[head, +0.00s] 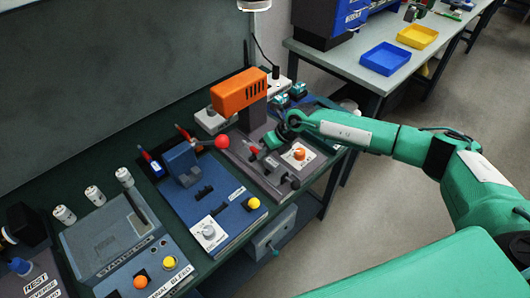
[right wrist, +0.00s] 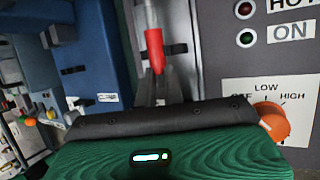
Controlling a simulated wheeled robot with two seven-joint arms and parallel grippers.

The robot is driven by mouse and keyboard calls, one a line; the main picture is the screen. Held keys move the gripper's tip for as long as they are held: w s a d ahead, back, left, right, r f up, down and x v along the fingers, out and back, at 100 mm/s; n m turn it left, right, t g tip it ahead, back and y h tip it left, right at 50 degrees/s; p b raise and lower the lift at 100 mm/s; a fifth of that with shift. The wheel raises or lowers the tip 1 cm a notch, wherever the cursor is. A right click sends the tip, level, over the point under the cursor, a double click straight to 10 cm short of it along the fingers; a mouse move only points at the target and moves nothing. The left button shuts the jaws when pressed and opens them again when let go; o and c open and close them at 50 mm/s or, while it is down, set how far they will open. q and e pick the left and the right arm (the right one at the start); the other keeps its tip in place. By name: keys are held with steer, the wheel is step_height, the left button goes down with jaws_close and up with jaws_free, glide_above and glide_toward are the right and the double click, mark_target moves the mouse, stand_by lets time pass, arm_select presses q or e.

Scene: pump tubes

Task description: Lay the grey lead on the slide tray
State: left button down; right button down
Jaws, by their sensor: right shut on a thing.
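My right gripper (head: 264,150) is over the grey base of the orange-headed machine (head: 240,93). In the right wrist view its dark fingers (right wrist: 155,88) are shut on a red-sleeved piece (right wrist: 154,50) with a pale grey upper end. This red piece also shows beside the gripper in the head view (head: 254,151). I cannot tell for sure whether it is part of the grey lead. No separate grey lead stands out. I cannot tell for sure which part is the slide tray; a dark grey fixture (head: 275,184) lies just in front of the gripper. My left gripper is out of view.
An orange knob (right wrist: 272,122) is close to the gripper's right in the right wrist view. A grey unit (head: 100,235) is farther left. Blue (head: 385,58) and yellow (head: 417,36) bins sit on another bench.

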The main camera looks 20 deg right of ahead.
steer(key=c, duration=1.4)
jaws_free()
steer(key=shift+c, duration=0.2)
